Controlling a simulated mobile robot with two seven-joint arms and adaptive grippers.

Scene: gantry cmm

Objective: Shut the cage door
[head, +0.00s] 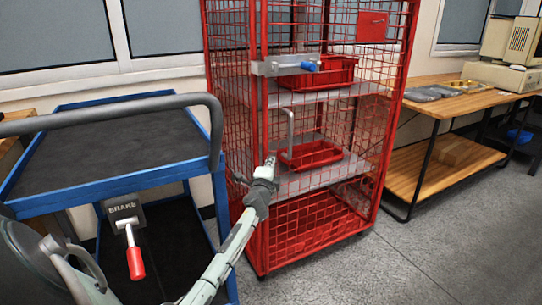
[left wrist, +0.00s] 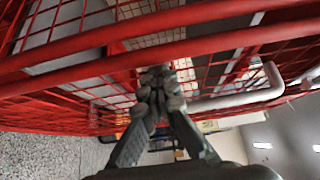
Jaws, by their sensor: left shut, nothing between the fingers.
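The red wire-mesh cage (head: 258,215) stands upright in the middle of the head view. Its mesh door (head: 345,125) appears to be the front panel, with a grey bent handle (head: 290,130). A grey latch plate with a blue knob (head: 309,66) sits higher up. I cannot tell how wide any door gap is. My left gripper (head: 270,163) is shut and empty, beside the red upright and just below left of the handle. In the left wrist view the fingertips (left wrist: 160,78) are close to red bars, with the handle (left wrist: 245,98) at right. Contact is unclear. My right gripper is out of view.
A blue cart (head: 75,195) with a grey push bar and a red-tipped brake lever (head: 135,260) stands close at left. Red bins (head: 312,155) sit on the cage shelves. A wooden bench (head: 450,103) is at right. The grey floor (head: 400,260) at front right is clear.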

